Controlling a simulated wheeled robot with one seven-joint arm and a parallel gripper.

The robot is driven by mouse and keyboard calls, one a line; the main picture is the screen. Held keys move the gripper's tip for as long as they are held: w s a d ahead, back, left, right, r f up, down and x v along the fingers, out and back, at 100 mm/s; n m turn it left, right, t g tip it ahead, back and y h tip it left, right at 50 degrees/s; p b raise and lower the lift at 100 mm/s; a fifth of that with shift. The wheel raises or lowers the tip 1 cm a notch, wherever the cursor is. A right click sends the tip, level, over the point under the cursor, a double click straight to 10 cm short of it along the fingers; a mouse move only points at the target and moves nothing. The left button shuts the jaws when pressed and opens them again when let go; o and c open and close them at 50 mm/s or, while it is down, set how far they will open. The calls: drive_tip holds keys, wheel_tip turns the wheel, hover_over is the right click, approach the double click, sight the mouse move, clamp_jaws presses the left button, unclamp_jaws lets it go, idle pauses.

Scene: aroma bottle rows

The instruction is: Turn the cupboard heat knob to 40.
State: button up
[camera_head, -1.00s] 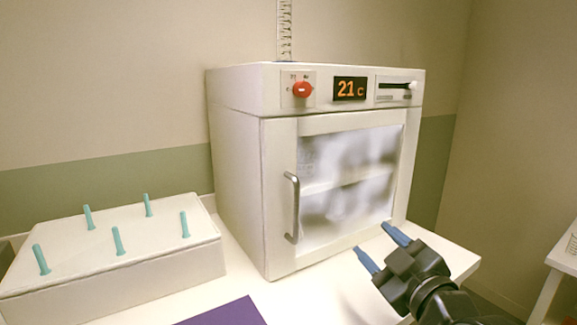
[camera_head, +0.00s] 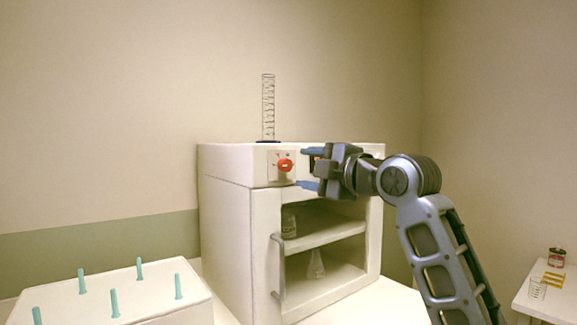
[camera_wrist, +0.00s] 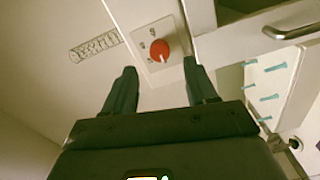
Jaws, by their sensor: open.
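The round red heat knob (camera_head: 285,165) sits on a pale panel at the upper left of the cupboard's (camera_head: 226,225) front. The wrist view also shows the knob (camera_wrist: 159,49), with a pale mark; I cannot read its setting. My gripper (camera_head: 304,168) is open and empty, its two blue fingers pointing left at the knob, just right of it. In the wrist view the knob is ahead of the gap between the fingertips (camera_wrist: 160,68), apart from both. The gripper hides the temperature display and slider.
The door handle (camera_head: 279,267) is below the knob; glassware shows on the shelves. A white block with several teal pegs (camera_head: 114,303) is at left, a side table (camera_head: 540,300) at right.

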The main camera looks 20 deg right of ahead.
sight(288, 166)
drive_tip(key=p+x, duration=0.1)
drive_tip(key=x, duration=0.5)
drive_tip(key=c, duration=1.1)
